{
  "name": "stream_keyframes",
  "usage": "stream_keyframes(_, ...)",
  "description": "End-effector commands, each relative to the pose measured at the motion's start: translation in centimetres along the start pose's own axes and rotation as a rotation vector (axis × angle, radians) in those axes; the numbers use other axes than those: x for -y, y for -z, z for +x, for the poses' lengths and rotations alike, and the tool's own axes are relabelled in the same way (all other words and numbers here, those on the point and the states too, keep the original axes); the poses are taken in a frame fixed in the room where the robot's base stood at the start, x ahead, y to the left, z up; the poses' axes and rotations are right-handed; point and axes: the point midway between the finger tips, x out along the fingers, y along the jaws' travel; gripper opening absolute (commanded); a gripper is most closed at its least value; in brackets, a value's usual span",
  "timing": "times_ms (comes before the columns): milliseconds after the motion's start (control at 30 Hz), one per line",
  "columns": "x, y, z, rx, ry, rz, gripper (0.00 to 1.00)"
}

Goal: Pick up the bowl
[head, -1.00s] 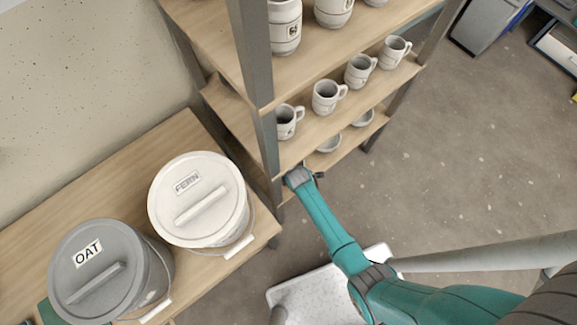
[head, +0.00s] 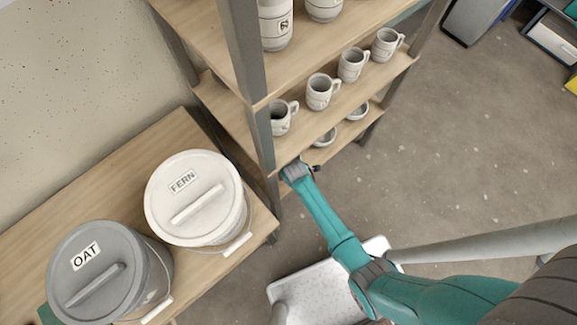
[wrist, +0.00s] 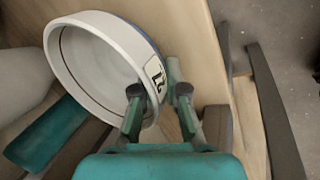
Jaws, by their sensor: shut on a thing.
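In the wrist view a white bowl (wrist: 95,62) with a dark line inside its rim and a number label on its outer wall fills the upper left. My gripper (wrist: 157,88) is shut on the bowl's wall beside the label, one finger on the inner side and one on the outer. In the head view my arm reaches to the lower shelf, and the fingers and held bowl are hidden there. Two other bowls show on that shelf, a nearer one (head: 324,136) and a farther one (head: 357,112).
Several mugs (head: 322,92) stand on the shelf board above the bowls. A grey shelf post (head: 243,55) rises left of them. A FERN bucket (head: 195,205) and an OAT bucket (head: 95,280) stand on the wooden bench at left. Open floor (head: 450,180) lies to the right.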

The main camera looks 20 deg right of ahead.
Motion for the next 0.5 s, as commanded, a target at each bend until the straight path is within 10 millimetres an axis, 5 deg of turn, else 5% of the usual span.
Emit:
stream_keyframes(133,-0.6,-0.1,-2.1,-0.001,-0.003,0.0,0.0)
stream_keyframes(500,7.4,-4.3,-4.9,0.0,-0.001,0.003,0.0)
